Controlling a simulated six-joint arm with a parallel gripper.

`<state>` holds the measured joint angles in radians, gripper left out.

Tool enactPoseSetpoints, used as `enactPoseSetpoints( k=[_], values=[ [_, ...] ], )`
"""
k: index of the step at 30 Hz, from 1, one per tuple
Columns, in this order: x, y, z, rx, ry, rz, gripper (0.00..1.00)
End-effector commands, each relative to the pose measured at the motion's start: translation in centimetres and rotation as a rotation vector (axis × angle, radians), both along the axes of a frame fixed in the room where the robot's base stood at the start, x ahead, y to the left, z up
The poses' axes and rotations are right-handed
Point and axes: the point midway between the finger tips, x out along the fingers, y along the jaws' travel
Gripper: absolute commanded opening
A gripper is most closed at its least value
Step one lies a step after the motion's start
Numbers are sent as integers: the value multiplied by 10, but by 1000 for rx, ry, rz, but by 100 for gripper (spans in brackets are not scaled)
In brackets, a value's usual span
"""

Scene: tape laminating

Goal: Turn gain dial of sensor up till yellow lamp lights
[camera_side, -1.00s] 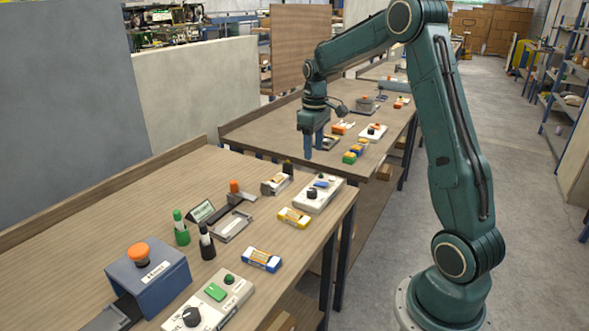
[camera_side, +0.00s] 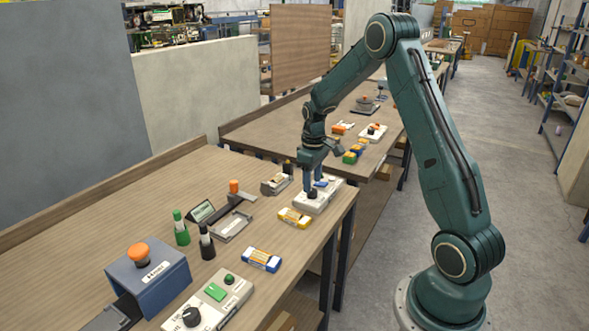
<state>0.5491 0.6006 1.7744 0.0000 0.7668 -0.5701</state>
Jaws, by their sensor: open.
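A white box (camera_side: 325,199) with a black dial (camera_side: 312,194) and a blue part on top sits near the right edge of the near table. My gripper (camera_side: 312,183) is open, pointing down, with its fingers just above or around the black dial; I cannot tell whether they touch it. The fingers hide part of the box top. A second white box (camera_side: 236,296), nearer, has a black dial (camera_side: 191,316), a green rectangle and a green button. No lit yellow lamp can be made out. Which box is the sensor is not clear.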

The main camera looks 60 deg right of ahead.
Motion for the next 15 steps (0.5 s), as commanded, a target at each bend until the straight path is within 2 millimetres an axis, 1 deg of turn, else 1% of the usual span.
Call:
enactPoseSetpoints(
  k=[1, 3, 6, 10, 15],
  values=[
    [-1, 0, -8, 2, 3, 0, 50],
    [-1, 0, -15, 2, 3, 0, 50],
    [0, 0, -24, 1, 1, 0, 50],
    [0, 0, -30, 0, 1, 0, 50],
    [0, 0, -32, 0, 0, 0, 50]
  ],
)
